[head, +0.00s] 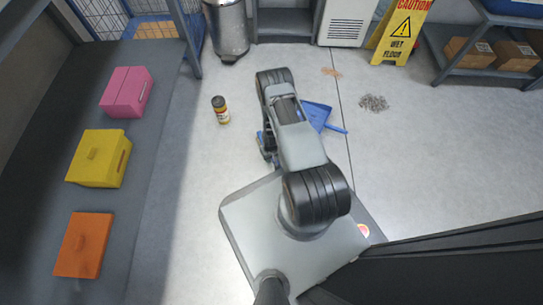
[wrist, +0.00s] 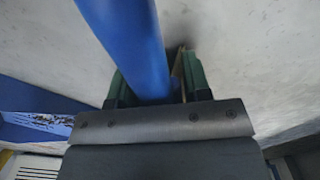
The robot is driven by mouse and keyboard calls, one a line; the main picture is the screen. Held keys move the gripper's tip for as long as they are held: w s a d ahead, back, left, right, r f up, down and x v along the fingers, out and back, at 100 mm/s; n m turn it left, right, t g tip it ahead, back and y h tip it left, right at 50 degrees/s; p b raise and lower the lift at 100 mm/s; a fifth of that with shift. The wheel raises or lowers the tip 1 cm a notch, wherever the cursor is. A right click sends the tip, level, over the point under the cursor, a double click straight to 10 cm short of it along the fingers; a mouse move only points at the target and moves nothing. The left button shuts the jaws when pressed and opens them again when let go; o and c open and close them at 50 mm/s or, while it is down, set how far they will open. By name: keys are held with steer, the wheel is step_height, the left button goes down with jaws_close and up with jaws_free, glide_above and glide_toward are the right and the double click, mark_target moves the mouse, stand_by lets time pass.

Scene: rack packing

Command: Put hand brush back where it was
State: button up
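A blue rounded bar, which looks like the hand brush's handle (wrist: 128,40), runs from the top of the wrist view down between the green fingers of my gripper (wrist: 160,78). The fingers look closed around it; any bristles are hidden. In the head view my gripper (head: 265,146) is low over the floor beside my base, mostly covered by my arm. Only small green and blue bits show there. A blue dustpan (head: 317,115) lies on the floor just right of my arm, its handle pointing right.
Grey debris (head: 374,103) and a tan patch (head: 331,72) lie to the right. A shelf at left holds pink (head: 126,92), yellow (head: 99,158) and orange (head: 84,245) boxes. A bin (head: 229,30) and wet-floor sign (head: 402,30) stand behind.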

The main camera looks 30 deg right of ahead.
steer(key=o, duration=0.4)
step_height(320, 180, up, 14)
steer(key=p, duration=0.6)
steer(key=shift+f+p, duration=0.1)
steer(key=shift+p, duration=0.3)
steer(key=shift+s, duration=0.1)
